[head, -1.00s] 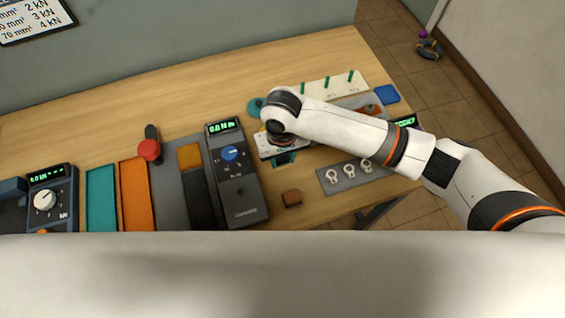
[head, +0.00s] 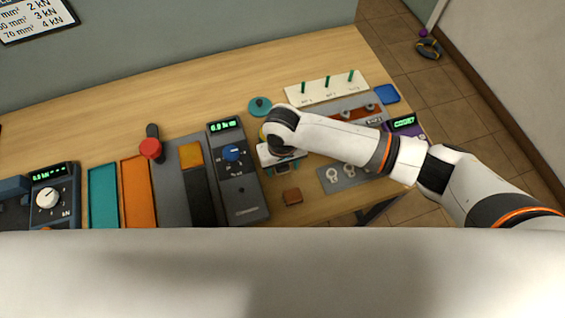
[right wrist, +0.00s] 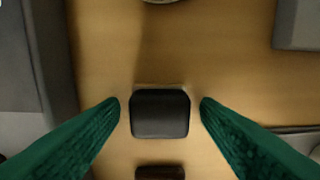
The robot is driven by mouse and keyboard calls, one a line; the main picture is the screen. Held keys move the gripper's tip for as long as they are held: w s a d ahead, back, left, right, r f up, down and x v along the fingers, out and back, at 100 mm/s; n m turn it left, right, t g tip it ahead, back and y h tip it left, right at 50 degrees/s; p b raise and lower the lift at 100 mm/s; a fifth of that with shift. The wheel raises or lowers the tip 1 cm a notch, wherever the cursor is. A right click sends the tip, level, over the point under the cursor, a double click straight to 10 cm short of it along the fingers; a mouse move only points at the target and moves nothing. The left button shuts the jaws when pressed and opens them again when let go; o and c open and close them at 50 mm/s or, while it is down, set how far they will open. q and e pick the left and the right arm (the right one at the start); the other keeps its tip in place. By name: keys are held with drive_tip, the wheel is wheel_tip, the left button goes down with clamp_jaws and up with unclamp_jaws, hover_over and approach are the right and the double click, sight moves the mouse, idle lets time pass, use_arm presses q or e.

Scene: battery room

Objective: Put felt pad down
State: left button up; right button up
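A dark, rounded square pad (right wrist: 160,114), which looks like the felt pad, lies between the fingers of my right gripper (right wrist: 160,104) in the right wrist view. It appears to rest on the wooden bench. The teal fingers are open, with a visible gap on each side of the pad. In the head view my right gripper (head: 282,168) points down at the bench, right of the grey tester, and mostly hides the pad. My left gripper is not in view.
A small brown block (head: 292,196) lies just nearer than the gripper. The grey tester (head: 240,185) stands close on the left, and a grey plate with ring lugs (head: 335,182) lies on the right. A teal disc (head: 260,107) and white pegboard (head: 318,91) are behind.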

wheel_tip(320, 180, up, 12)
drive_tip(key=b, duration=0.2)
drive_tip(key=shift+r, duration=0.2)
idle(0.7)
